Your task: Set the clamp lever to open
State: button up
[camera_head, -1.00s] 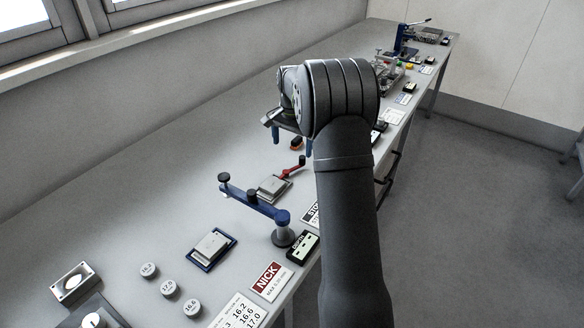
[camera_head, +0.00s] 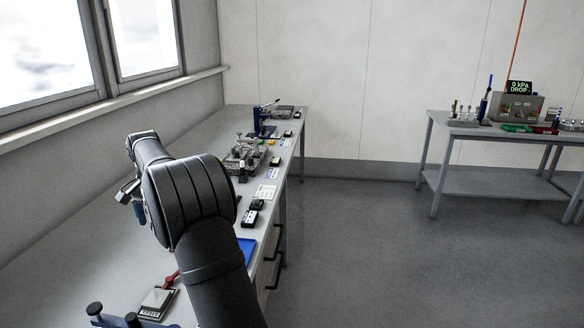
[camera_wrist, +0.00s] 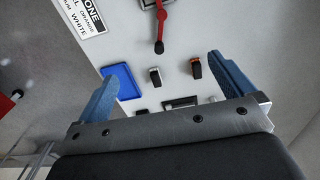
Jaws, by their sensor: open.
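A red lever (camera_head: 173,277) with a dark knob is at a small grey plate fixture (camera_head: 157,300) on the bench, low in the head view. The red lever (camera_wrist: 161,28) also shows at the top of the wrist view, its dark knob end toward my gripper. I cannot tell for sure that it is the clamp lever, nor its set position. My gripper (camera_wrist: 167,66) is open and empty, its two blue fingers wide apart above the bench. In the head view my gripper (camera_head: 135,203) is partly hidden by my wrist, above the bench beyond the red lever.
A blue arm with dark knobs (camera_head: 130,319) stands nearest. A blue tray (camera_wrist: 119,82) and two small blocks (camera_wrist: 155,76) (camera_wrist: 196,68) lie on the bench below my gripper. A metal fixture (camera_head: 245,156) and a blue press (camera_head: 263,125) stand farther along. Another table (camera_head: 470,130) is across the floor.

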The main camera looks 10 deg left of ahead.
jog(key=shift+w+d, duration=0.1)
jog(key=shift+w, duration=0.25)
jog(key=c, duration=0.3)
jog(key=w, duration=0.1)
jog(key=w+d+n, duration=0.1)
jog(key=w, duration=0.1)
jog(key=shift+f, duration=0.15)
jog(key=c, duration=0.8)
jog(key=shift+w+f+n, duration=0.1)
jog(key=shift+w+n, duration=0.2)
jog(key=shift+n, duration=0.1)
notch_tip(320, 180, down, 17)
jog(key=shift+f, duration=0.1)
grip_shut()
